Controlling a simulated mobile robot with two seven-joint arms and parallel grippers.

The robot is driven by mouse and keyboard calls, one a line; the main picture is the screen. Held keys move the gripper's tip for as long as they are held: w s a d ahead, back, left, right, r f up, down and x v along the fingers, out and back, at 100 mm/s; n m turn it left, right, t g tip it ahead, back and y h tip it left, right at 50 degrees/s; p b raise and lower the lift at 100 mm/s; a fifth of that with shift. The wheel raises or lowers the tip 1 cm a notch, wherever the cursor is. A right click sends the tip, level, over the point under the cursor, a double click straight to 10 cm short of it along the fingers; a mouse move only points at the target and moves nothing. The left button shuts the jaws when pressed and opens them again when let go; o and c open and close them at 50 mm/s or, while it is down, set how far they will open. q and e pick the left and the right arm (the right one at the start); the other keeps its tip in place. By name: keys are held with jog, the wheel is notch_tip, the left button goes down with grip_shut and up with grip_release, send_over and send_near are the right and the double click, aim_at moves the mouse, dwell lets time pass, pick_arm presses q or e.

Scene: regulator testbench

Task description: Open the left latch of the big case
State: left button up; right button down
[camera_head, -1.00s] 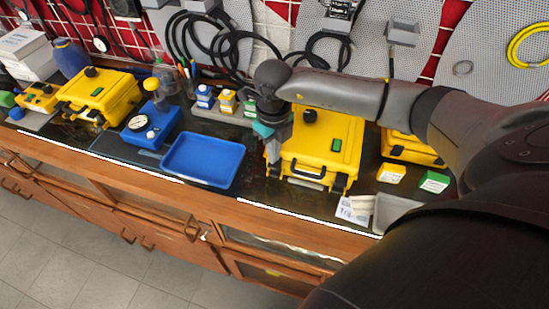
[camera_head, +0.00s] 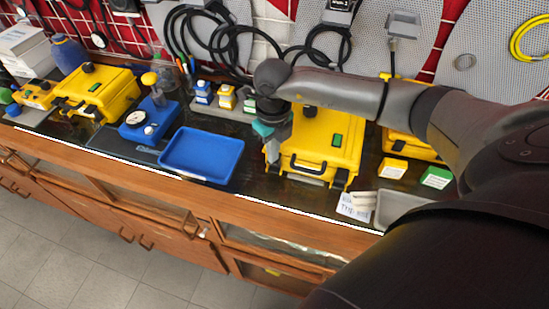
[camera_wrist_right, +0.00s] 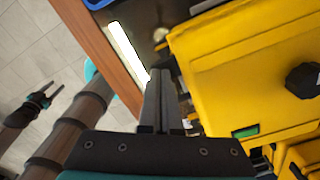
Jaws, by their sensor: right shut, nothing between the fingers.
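The big case (camera_head: 322,150) is yellow with a black front handle (camera_head: 306,168) and stands closed on the bench. My right gripper (camera_head: 271,152) is at its front left corner, partly covering that side. The left latch is largely hidden there. In the right wrist view my right gripper (camera_wrist_right: 161,75) is shut and empty, its fingertips close beside the edge of the yellow case (camera_wrist_right: 225,75). I cannot tell if they touch the latch. A dark two-pronged part at the left of the wrist view looks like my left gripper (camera_wrist_right: 42,101), small and unclear.
A blue tray (camera_head: 202,157) lies left of the case. A smaller yellow case (camera_head: 98,92) and a blue gauge unit (camera_head: 150,120) are further left. Small yellow (camera_head: 393,168) and green (camera_head: 436,178) boxes and a grey tray (camera_head: 398,209) are to the right. The bench's front edge is close.

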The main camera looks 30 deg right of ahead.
jog(key=shift+s+f+b, duration=0.2)
jog(key=shift+f, duration=0.25)
jog(key=shift+s+f+b, duration=0.2)
jog(key=shift+f, duration=0.25)
jog(key=shift+w+f, duration=0.1)
jog(key=shift+w, duration=0.15)
jog(key=shift+s+a+f, duration=0.4)
jog(key=shift+s+f, duration=0.15)
jog(key=shift+f, duration=0.25)
jog(key=shift+r, duration=0.15)
jog(key=shift+a+r, duration=0.25)
jog(key=shift+r, duration=0.1)
jog(key=shift+s+a+r+p, duration=0.35)
jog(key=shift+a+r+p, duration=0.2)
jog(key=shift+r+p, duration=0.4)
